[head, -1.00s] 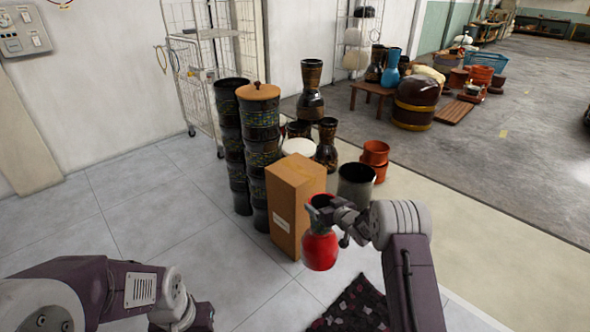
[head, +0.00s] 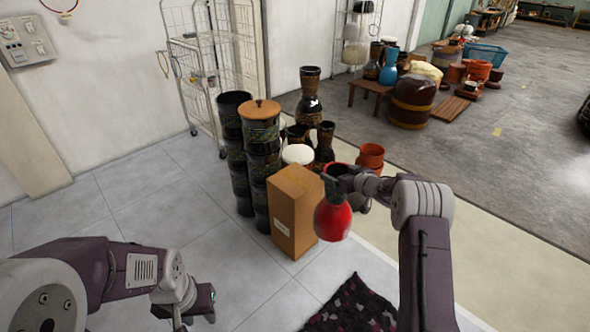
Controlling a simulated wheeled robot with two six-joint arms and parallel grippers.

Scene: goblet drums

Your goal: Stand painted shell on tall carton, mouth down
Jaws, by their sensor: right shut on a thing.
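The painted shell (head: 333,220) is red, with a wide rounded lower end and a narrower upper end. My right gripper (head: 336,176) is shut on its upper end and holds it roughly upright in the air. The tall carton (head: 292,222) is a brown cardboard box standing on the tiled floor. The shell hangs at the carton's right side in the picture, overlapping its right edge; I cannot tell whether they touch. The carton's top looks bare. My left gripper (head: 203,308) is low, left of the carton; its fingers are too unclear to tell open from shut.
Tall black patterned drum stacks (head: 262,165) stand close behind and left of the carton. Dark goblet drums (head: 310,97) and orange pots (head: 371,157) stand behind it. A dark patterned mat (head: 352,308) lies in front. The floor left of the carton is clear.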

